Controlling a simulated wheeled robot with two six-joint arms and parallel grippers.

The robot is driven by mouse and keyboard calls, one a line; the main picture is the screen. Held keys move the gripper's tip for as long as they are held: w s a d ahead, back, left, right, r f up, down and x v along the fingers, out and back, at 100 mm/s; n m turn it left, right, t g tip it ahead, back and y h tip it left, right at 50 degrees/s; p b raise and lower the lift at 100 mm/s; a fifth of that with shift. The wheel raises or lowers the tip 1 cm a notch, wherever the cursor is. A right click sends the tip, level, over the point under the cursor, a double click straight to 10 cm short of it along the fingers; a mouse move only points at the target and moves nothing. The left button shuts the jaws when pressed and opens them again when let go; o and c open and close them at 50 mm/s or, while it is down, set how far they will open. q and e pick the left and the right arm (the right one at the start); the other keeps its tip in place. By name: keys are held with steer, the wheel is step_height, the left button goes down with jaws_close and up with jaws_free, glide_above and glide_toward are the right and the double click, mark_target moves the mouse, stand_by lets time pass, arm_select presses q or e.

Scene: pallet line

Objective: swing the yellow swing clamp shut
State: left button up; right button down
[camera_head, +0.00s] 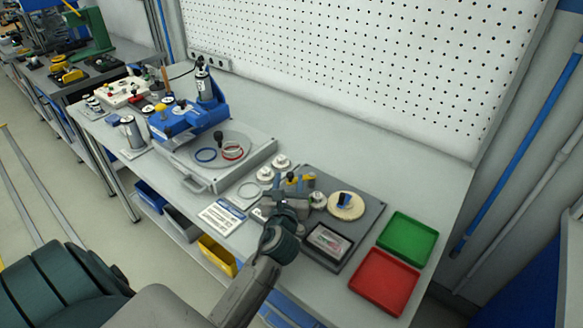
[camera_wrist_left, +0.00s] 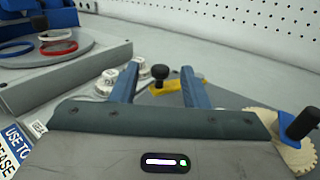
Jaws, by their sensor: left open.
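The yellow swing clamp (camera_wrist_left: 180,86) shows in the left wrist view as a yellow bar lying between and beyond my left gripper's fingers. A black ball knob on a stem (camera_wrist_left: 160,73) stands beside it. In the head view the yellow clamp (camera_head: 307,179) is small and partly hidden behind my gripper. My left gripper (camera_wrist_left: 158,78) is open, its two blue fingers apart on either side of the knob; I cannot tell whether they touch anything. It also shows in the head view (camera_head: 291,185), over the left part of the dark plate. My right gripper is not in view.
A cream toothed disk (camera_head: 346,206) with a blue, black-handled part sits right of the gripper. White round parts (camera_head: 281,161) stand left of it. A blue machine (camera_head: 190,118) is farther left. Green (camera_head: 407,239) and red (camera_head: 384,281) trays lie right. The bench's back is clear.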

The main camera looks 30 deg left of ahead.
arm_select(q)
steer(key=x, duration=0.5)
steer(key=shift+w, duration=0.15)
jaws_close()
